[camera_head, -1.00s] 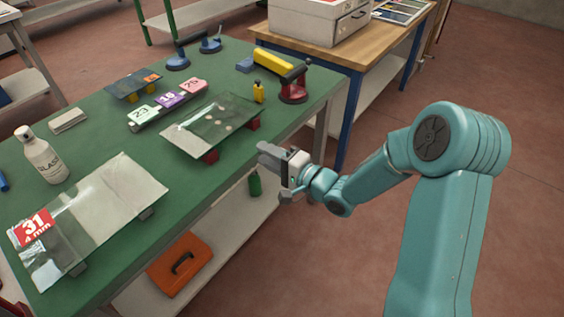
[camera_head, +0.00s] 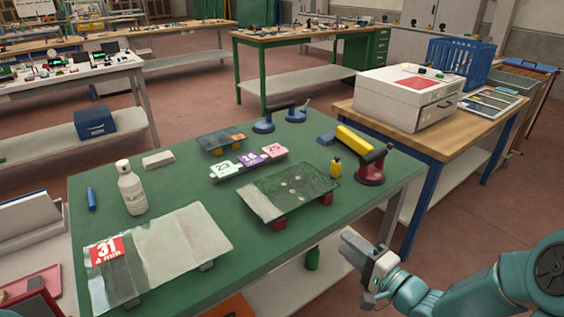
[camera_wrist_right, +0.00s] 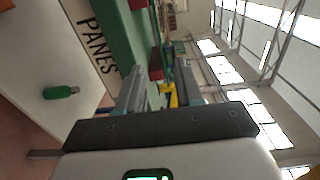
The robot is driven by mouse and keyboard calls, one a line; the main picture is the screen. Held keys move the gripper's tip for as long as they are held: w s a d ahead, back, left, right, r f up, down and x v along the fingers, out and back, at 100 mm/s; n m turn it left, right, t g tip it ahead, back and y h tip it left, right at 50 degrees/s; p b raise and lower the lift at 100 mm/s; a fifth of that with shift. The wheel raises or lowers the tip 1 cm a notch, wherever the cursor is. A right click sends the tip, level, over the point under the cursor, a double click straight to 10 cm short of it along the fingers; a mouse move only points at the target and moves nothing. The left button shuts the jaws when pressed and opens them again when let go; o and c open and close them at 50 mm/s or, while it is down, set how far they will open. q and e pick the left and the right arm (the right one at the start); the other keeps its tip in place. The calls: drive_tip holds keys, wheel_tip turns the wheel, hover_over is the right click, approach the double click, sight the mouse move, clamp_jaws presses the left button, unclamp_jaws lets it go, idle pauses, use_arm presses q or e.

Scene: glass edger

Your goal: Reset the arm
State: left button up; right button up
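My right arm reaches in from the lower right in the head view. Its grey gripper (camera_head: 356,268) is beside the front right edge of the green table (camera_head: 245,285), over the floor side and clear of the tabletop. In the right wrist view its two fingers (camera_wrist_right: 162,85) stand apart with a gap between them, and I see nothing held. My left gripper is not in view.
Glass panes (camera_head: 160,250) and (camera_head: 290,190) rest on small supports on the table. A wooden bench with a white machine (camera_head: 410,98) is behind.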

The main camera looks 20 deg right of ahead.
drive_tip(key=s+a+f+g+y+p, duration=0.1)
drive_tip(key=a+f+g+p, duration=0.25)
drive_tip(key=a, duration=0.35)
drive_tip(key=a+f+g+y+p, duration=0.1)
drive_tip(key=a+f+g+p, duration=0.1)
drive_tip(key=a+p, duration=0.45)
drive_tip(key=s+a+f+n+g+h, duration=0.1)
drive_tip(key=s+f+n+g+h, duration=0.1)
drive_tip(key=s+f+n+g, duration=0.3)
drive_tip(key=s+a+f+n+g+h, duration=0.2)
drive_tip(key=s+f+n+g, duration=0.4)
drive_tip(key=s, duration=0.8)
wheel_tip(320, 180, down, 3)
drive_tip(key=shift+s+f+n, duration=0.2)
drive_tip(key=shift+s+n, duration=0.1)
drive_tip(key=shift+n, duration=0.2)
drive_tip(key=shift+w+a, duration=0.1)
